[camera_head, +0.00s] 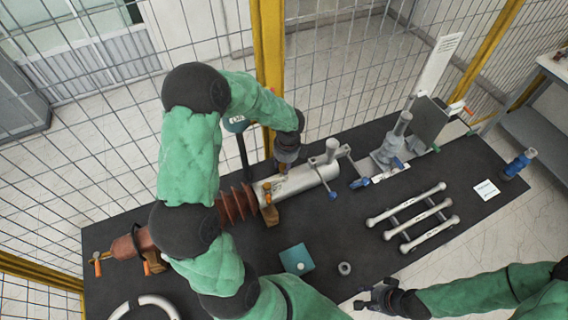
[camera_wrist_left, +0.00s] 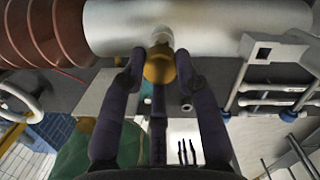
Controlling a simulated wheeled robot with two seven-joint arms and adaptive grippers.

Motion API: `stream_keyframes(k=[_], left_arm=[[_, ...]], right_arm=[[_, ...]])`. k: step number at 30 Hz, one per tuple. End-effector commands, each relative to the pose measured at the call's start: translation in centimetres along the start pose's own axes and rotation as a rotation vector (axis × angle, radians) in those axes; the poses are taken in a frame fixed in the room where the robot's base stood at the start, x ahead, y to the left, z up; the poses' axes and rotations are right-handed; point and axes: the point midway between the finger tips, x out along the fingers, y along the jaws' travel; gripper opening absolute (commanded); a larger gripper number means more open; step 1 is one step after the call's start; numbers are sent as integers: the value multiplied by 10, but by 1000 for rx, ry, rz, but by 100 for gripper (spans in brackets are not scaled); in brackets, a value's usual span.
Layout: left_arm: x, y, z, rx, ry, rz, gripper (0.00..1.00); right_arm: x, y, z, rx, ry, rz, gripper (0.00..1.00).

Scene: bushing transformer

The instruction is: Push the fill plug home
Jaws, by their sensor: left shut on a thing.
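The bushing lies across the table, with a brown ribbed part (camera_head: 237,203) and a pale grey cylinder (camera_head: 307,178). In the left wrist view the cylinder (camera_wrist_left: 205,25) runs across the top. The fill plug (camera_wrist_left: 160,66) is a brass-coloured piece between the fingertips of my left gripper (camera_wrist_left: 158,72), which is shut on it. The plug lines up with a small pale fitting (camera_wrist_left: 160,37) on the cylinder; how deep it sits cannot be told. In the head view my left gripper (camera_head: 286,160) is over the cylinder. My right gripper (camera_head: 376,298) is at the table's front edge, apart from the bushing.
Wooden supports (camera_head: 270,214) carry the bushing. A rack of white bars (camera_head: 412,217), a teal square (camera_head: 296,258) and a small grey ring (camera_head: 345,268) lie in front. A grey fixture (camera_head: 391,148) stands at the right. A wire fence (camera_head: 340,80) stands behind the table.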

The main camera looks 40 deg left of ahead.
Motion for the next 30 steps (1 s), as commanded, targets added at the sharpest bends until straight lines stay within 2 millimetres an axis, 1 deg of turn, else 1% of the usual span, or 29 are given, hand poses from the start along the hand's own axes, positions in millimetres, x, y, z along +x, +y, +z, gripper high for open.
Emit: stream_keyframes(k=[13, 30], left_arm=[[1, 0, 0, 0, 0, 0, 0], [12, 0, -1, 0, 0, 0, 0]], right_arm=[[0, 0, 0, 0, 0, 0, 40], [8, 3, 0, 0, 0, 0, 40]])
